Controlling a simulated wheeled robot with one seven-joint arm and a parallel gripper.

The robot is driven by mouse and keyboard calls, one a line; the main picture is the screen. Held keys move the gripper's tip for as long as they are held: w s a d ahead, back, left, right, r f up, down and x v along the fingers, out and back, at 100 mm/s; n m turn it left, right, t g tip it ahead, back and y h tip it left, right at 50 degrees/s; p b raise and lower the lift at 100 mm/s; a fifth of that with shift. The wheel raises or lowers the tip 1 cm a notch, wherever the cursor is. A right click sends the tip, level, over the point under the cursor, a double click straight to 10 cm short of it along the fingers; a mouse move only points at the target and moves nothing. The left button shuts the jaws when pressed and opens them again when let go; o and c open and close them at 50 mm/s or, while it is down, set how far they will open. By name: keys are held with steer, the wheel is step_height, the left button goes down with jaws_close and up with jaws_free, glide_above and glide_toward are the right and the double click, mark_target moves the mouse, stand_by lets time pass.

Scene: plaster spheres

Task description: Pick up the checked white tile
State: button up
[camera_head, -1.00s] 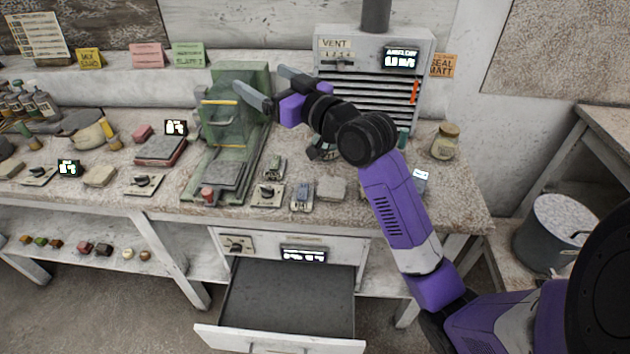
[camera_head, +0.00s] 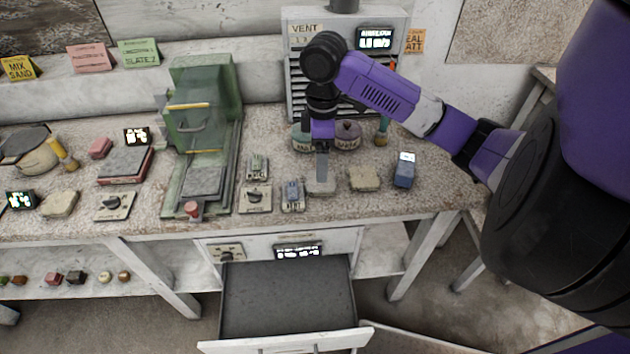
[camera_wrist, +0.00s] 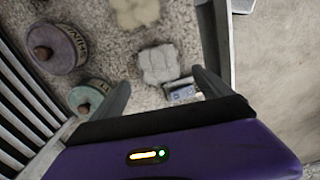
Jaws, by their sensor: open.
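A pale grey-white tile (camera_wrist: 158,63) with a lumpy, block-like surface lies on the bench and looks like the checked white tile. In the head view the same tile (camera_head: 320,188) is partly hidden behind my finger. My gripper (camera_head: 322,180) points down over it. In the wrist view my gripper (camera_wrist: 162,84) is open and empty, its two fingers spread, with the tile beyond the fingertips. Whether a finger touches it cannot be told. A creamier tile (camera_wrist: 135,12) lies to its right in the head view (camera_head: 365,178).
A small blue-grey device (camera_head: 293,195) sits just left of the tile. A blue device (camera_head: 404,170) stands farther right. Two lidded jars (camera_head: 347,135) stand behind, before the vent box (camera_head: 297,60). A green press (camera_head: 200,110) is at left. A drawer (camera_head: 287,300) hangs open below.

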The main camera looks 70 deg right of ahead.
steer(key=shift+f+p, duration=0.45)
steer(key=shift+f, duration=3.45)
steer(key=c, duration=1.5)
steer(key=shift+c, duration=0.2)
steer(key=shift+r, duration=0.1)
